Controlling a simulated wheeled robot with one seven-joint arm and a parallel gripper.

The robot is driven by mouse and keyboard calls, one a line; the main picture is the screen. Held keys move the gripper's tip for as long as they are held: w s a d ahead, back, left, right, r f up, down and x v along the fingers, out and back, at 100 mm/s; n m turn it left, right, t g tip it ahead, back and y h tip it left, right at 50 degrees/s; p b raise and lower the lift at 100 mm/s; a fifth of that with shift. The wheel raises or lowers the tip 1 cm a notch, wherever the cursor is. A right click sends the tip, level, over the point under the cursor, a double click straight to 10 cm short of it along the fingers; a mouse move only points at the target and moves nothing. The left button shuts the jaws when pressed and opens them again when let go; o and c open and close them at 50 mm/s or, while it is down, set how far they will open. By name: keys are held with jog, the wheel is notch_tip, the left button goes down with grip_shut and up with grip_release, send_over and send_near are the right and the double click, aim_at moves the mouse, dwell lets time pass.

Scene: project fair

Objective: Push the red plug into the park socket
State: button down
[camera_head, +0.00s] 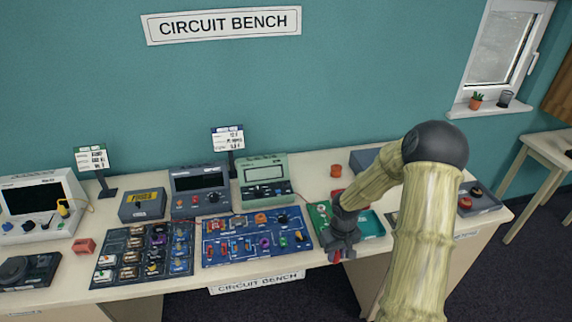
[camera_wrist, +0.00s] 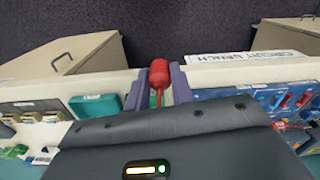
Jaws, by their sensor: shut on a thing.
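My gripper (camera_head: 340,249) is at the front edge of the bench, to the right of the blue circuit board. In the wrist view its two grey-purple fingers (camera_wrist: 159,88) are closed on a red thing (camera_wrist: 159,70) with a rounded head and a thin red stem, which I take for the red plug. In the head view a bit of the red plug (camera_head: 336,256) shows at the fingertips. The park socket cannot be picked out in either view; labels are too small to read.
The blue board (camera_head: 253,250) and a dark board (camera_head: 118,243) with several parts lie left of my gripper. A teal tray (camera_head: 374,228) is to the right, partly behind my arm. Meters (camera_head: 201,184) stand behind the boards. The bench's front edge is close.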

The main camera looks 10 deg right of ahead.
jog(key=a+f+m+b, duration=0.1)
jog(key=a+f+m, duration=0.1)
jog(key=a+f, duration=0.7)
jog(key=shift+a+f, duration=0.2)
jog(key=shift+a, duration=0.15)
jog(key=shift+w, duration=0.1)
